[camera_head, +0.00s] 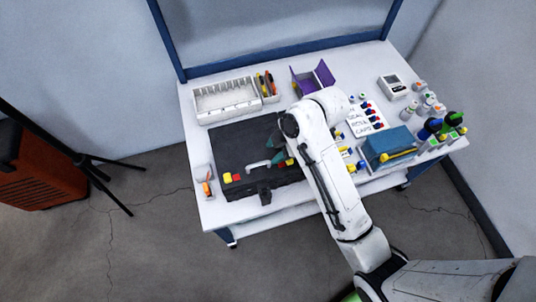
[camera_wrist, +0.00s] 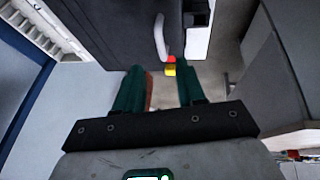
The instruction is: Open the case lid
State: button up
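The black case (camera_head: 235,145) lies on the white table with its lid flat and apparently shut. A pale handle (camera_head: 258,164) and a dark latch (camera_head: 264,192) show near its front edge. My gripper (camera_head: 280,148) is above the right part of the case, and my arm hides some of it. In the wrist view the case (camera_wrist: 108,28) fills the upper part, with the handle (camera_wrist: 161,38) beyond the fingertips. My green fingers (camera_wrist: 157,70) are apart, with no handle between them. A small red and yellow piece (camera_wrist: 170,68) shows near the right fingertip.
Red and yellow pieces (camera_head: 235,178) sit at the case's front left. A white sectioned tray (camera_head: 225,98) and a purple open box (camera_head: 314,78) stand behind. A blue box (camera_head: 388,144) and several bottles crowd the right. An orange-handled item (camera_head: 206,188) lies at the left edge.

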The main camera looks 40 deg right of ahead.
aim_at(261, 163)
jog(key=x, duration=0.8)
jog(key=shift+a+r, duration=0.1)
jog(key=shift+s, duration=0.1)
grip_shut()
dwell(0.4)
